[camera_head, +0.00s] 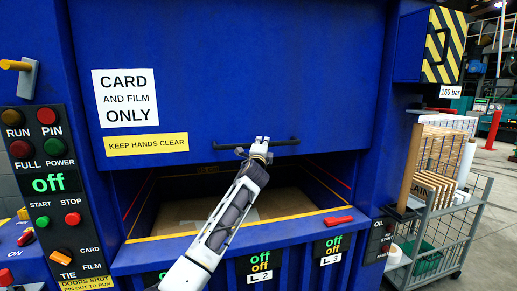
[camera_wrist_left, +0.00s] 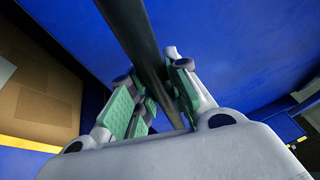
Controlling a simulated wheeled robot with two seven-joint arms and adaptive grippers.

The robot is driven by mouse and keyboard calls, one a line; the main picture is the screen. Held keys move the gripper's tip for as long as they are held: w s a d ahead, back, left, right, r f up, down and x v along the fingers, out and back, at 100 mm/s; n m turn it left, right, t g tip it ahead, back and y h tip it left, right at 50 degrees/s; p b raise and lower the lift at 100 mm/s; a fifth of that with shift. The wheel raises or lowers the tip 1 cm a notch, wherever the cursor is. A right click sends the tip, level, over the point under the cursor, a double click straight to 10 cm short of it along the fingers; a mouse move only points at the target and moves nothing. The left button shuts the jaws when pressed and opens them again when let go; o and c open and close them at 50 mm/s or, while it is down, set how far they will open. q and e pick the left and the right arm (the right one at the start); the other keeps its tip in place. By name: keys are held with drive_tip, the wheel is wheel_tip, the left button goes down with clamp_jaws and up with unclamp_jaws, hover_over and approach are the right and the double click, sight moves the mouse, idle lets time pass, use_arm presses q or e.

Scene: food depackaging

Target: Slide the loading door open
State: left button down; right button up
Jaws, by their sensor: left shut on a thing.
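The blue loading door (camera_head: 240,70) fills the upper middle of the machine in the head view, with an open gap below its lower edge. A dark horizontal bar handle (camera_head: 285,142) runs along the door's lower part. In the left wrist view the fingers (camera_wrist_left: 160,95) are shut around the dark bar (camera_wrist_left: 138,35), one on each side. The door's blue face (camera_wrist_left: 215,40) lies right behind the bar. My right gripper is not in view.
The chamber (camera_head: 185,210) shows below the door, with flat brown cardboard inside. A blue sill (camera_head: 220,240) with a yellow edge and a red lever (camera_head: 338,220) runs in front. A control panel (camera_head: 45,180) stands left. A wire cart (camera_head: 440,225) with boards stands right.

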use_arm(q)
drive_tip(key=c, duration=1.4)
unclamp_jaws()
drive_tip(key=shift+r, duration=0.2)
drive_tip(key=shift+o, duration=0.4)
drive_tip(key=shift+f, duration=0.2)
drive_tip(key=shift+s, duration=0.1)
drive_tip(key=shift+s, duration=0.1)
drive_tip(key=v, duration=1.1)
drive_tip(key=shift+s, duration=0.25)
drive_tip(key=shift+a+f, duration=0.1)
